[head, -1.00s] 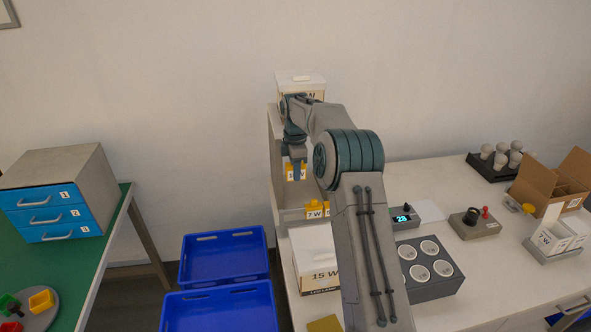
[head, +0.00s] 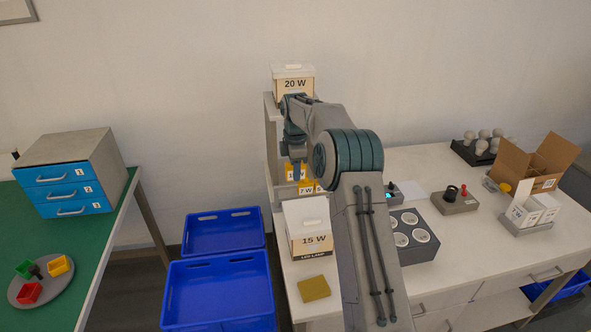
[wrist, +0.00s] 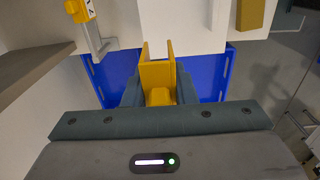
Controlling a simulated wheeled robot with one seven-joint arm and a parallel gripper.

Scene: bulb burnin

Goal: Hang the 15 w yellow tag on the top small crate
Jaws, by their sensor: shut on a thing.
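My gripper (head: 294,158) is shut on a yellow tag (head: 296,172), held in front of the grey shelf rack. The tag's label is too small to read in the head view. In the wrist view the yellow tag (wrist: 157,72) stands between the fingers. The two blue crates (head: 222,231) (head: 219,292) are on the floor, the nearer one lower in the picture. Blue crate walls (wrist: 225,72) also show below my gripper in the wrist view. I cannot tell which crate is the top small one.
A 7 W yellow tag (head: 306,188) hangs on the rack, close below the held tag in the picture. The 15 W box (head: 310,241) stands on the bench beside a yellow pad (head: 314,288). The 20 W box (head: 293,84) sits on the rack top.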

